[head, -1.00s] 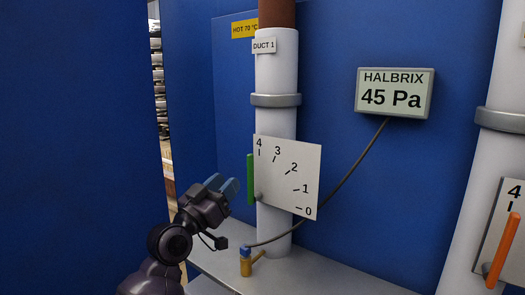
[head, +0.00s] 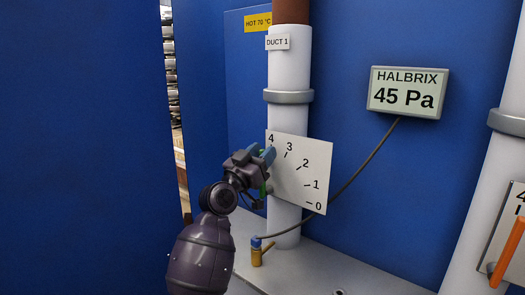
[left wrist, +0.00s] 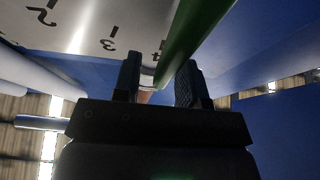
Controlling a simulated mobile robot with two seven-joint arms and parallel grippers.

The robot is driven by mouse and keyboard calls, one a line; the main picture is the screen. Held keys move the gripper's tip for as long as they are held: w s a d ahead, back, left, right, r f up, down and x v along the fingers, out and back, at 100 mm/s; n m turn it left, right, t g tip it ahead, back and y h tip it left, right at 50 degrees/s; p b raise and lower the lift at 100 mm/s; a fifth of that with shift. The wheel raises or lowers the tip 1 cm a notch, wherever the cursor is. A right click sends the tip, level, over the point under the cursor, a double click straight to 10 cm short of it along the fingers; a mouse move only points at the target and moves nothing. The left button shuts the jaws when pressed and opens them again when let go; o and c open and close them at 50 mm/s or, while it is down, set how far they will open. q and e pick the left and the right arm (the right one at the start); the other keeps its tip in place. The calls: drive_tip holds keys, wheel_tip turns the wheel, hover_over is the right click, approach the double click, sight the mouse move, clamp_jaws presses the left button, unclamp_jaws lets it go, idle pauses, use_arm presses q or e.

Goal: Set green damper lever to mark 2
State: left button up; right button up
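The green damper lever (head: 264,189) is at the left edge of the white scale plate (head: 312,188) on duct 1, mostly hidden by my left gripper in the head view. Its upper end is near mark 4, well away from mark 2 (head: 305,164). My left gripper (head: 264,156) is at the lever's upper part. In the left wrist view the green lever (left wrist: 196,35) runs between the two dark fingers (left wrist: 158,80). The fingers are open, with a gap visible beside the lever. My right gripper is not in view.
The white duct (head: 290,75) stands behind the plate. A gauge reading 45 Pa (head: 408,92) hangs on the blue wall. A small brass valve (head: 257,255) stands on the grey ledge (head: 310,268) below. An orange lever (head: 508,250) is at the right edge.

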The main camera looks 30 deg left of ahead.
use_arm(q)
drive_tip(key=shift+w, duration=0.1)
drive_tip(key=shift+c, duration=0.4)
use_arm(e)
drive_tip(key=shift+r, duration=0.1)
use_arm(q)
clamp_jaws()
